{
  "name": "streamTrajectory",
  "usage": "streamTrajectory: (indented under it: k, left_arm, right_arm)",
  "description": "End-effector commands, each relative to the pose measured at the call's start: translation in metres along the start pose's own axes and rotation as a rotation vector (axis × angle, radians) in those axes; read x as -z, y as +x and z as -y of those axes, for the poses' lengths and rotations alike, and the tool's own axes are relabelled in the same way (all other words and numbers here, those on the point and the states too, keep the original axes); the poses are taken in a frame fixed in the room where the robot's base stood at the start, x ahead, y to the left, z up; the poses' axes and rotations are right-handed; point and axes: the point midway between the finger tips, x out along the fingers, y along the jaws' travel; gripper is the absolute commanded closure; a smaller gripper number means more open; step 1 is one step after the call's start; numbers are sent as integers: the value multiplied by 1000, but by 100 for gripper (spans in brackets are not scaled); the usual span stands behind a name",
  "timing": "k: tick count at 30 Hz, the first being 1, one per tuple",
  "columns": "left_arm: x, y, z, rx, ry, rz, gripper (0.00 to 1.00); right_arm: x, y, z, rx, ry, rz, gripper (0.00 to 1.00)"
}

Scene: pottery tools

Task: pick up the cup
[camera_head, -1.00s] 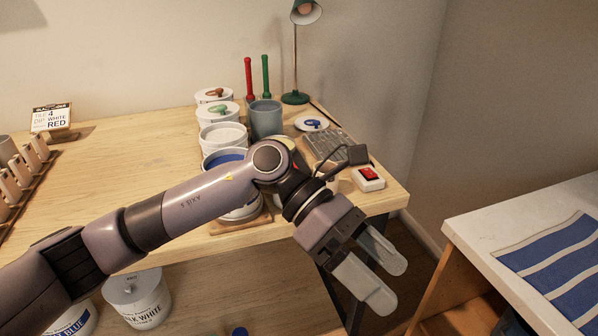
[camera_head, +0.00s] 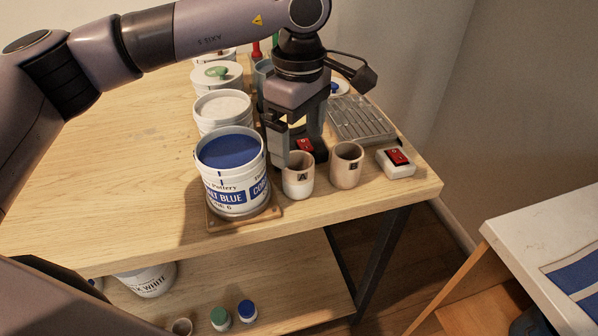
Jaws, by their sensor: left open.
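Two small cups stand upright on the wooden table near its front right edge. The pale cup marked A (camera_head: 298,183) is on the left, and the browner cup marked B (camera_head: 347,172) is on the right, a small gap apart. My left gripper (camera_head: 297,152) points down at cup A, with its fingers open. One finger is at the left of cup A's rim and the other is toward its back right. I cannot tell whether either finger touches the cup. My right gripper is not in view.
A large cobalt blue bucket (camera_head: 233,178) stands close left of cup A on a wooden board (camera_head: 244,217). A white box with a red switch (camera_head: 397,162) is right of cup B. A grey tray (camera_head: 362,121) lies behind. The table's left part is clear.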

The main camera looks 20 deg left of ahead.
Motion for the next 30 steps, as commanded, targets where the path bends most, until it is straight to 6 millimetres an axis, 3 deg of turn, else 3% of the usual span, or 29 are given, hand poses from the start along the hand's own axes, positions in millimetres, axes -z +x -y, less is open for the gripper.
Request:
streamTrajectory:
  k: [18,27,30]
  left_arm:
    - [2,71,1,1,-2,5,12]
    - [2,77,1,0,-2,4,12]
    - [2,76,1,0,-2,5,45]
  right_arm:
    - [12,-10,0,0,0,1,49]
    - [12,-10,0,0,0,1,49]
    - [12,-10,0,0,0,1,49]
